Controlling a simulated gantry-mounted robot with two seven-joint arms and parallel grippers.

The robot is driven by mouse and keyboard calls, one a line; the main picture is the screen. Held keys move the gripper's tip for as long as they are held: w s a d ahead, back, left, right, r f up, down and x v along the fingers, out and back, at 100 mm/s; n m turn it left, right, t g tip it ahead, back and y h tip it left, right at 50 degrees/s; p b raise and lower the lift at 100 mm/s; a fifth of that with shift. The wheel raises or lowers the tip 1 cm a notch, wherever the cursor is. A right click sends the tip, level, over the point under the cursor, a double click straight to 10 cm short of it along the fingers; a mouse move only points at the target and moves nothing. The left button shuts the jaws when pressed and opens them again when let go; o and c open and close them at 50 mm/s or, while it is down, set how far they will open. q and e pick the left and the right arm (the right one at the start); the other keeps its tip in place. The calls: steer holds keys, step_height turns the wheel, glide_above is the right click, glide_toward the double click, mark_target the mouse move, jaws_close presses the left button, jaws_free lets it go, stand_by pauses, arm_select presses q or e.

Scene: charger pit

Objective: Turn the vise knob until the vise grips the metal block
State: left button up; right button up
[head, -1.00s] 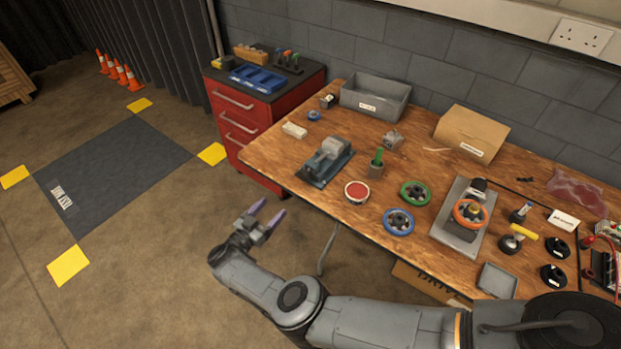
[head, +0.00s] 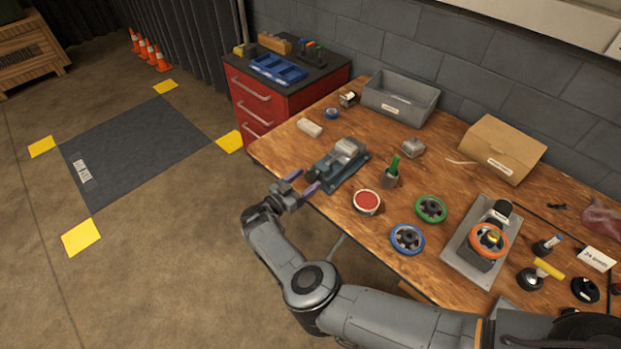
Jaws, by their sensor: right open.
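The vise (head: 338,165), teal-grey on a flat base, sits near the left front edge of the wooden workbench. A light grey block-like part (head: 347,149) shows on top of it; I cannot tell whether it is the metal block or a jaw. My right gripper (head: 309,181) is open at the vise's near-left end, its two purple fingers pointing at the vise. The vise knob is not clear; it is too small or hidden by the fingers. I cannot tell whether the fingers touch the vise. My left gripper is not in view.
A red round tin (head: 367,202), a green-handled item in a cup (head: 391,174), green (head: 431,208) and blue (head: 407,239) handwheels and a grey plate with an orange wheel (head: 488,241) stand to the right. A grey bin (head: 401,99) and cardboard box (head: 502,149) are behind.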

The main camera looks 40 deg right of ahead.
steer(key=shift+w+d, duration=0.15)
steer(key=shift+d, duration=1.15)
steer(key=c, duration=1)
steer(key=shift+m, duration=0.4)
